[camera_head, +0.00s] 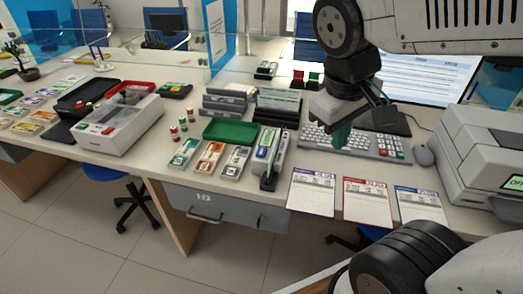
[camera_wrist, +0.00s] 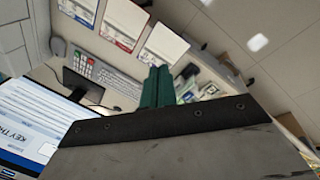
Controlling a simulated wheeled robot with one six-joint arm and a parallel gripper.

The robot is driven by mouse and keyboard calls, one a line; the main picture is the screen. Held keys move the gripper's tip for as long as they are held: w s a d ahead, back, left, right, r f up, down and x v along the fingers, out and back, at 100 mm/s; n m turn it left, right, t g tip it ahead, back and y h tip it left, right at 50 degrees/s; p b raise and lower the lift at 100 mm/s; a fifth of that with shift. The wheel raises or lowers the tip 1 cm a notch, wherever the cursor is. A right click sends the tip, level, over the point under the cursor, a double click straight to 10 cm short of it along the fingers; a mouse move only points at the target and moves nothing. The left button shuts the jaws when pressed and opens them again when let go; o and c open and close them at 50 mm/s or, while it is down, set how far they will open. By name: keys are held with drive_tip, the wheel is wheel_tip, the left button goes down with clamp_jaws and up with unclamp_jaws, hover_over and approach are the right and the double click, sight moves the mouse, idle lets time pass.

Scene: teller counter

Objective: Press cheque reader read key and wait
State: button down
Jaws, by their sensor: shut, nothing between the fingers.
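My gripper (camera_head: 342,134) has teal fingertips, pressed together and empty, above the keyboard (camera_head: 312,137). The wrist view shows the shut fingertips (camera_wrist: 157,88) in its middle. No device carries a label I can read as cheque reader. A low grey slotted unit (camera_head: 225,101) stands mid-counter, left of my gripper, beside a dark holder with a pale green slip (camera_head: 279,99). A pale machine with red and green keys (camera_head: 120,125) stands further left. A grey machine with a small green display (camera_head: 490,160) stands at the right edge. No read key can be made out.
Three printed forms (camera_head: 367,201) lie along the front edge. A monitor (camera_head: 430,77) stands behind, and a mouse (camera_head: 424,155) lies right of the keyboard.

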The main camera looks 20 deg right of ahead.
drive_tip(key=w+f+n+h, duration=0.2)
drive_tip(key=w+n+h, duration=0.1)
drive_tip(key=w, duration=0.5)
drive_tip(key=n+t+h, duration=0.3)
drive_tip(key=n+t, duration=0.1)
drive_tip(key=n, duration=0.6)
hover_over(259, 153)
wheel_tip(259, 153, down, 8)
drive_tip(key=shift+f, duration=0.15)
drive_tip(key=shift+f, duration=4.4)
drive_tip(key=shift+f, duration=0.15)
drive_tip(key=shift+f, duration=0.25)
